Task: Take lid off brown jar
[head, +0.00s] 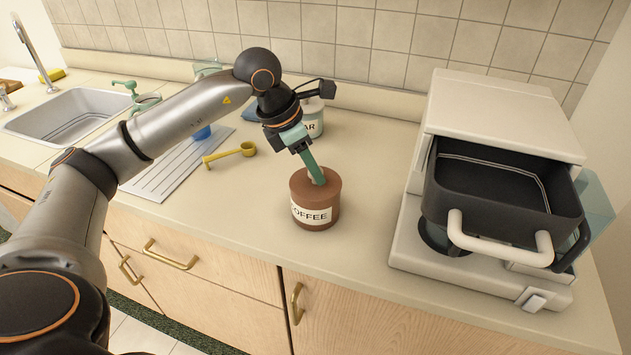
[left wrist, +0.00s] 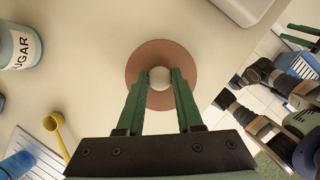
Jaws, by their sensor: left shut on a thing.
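The brown jar (head: 316,208), labelled COFFEE, stands upright on the counter in the head view. Its round brown lid (left wrist: 134,72) shows from above in the left wrist view, with a pale round knob (left wrist: 159,78) at its centre. My left gripper (head: 318,178) comes down from above, and its green fingers (left wrist: 160,86) are shut on the knob, one on each side. The lid appears to sit on the jar; I see no gap between them. The jar body is hidden under the lid in the wrist view.
A SUGAR jar (head: 312,122) stands behind the coffee jar. A yellow scoop (head: 230,154) lies to the left, near a ribbed drainboard (head: 165,177) and the sink (head: 75,112). A white appliance with an open dark drawer (head: 500,190) stands at right. Bare counter surrounds the jar.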

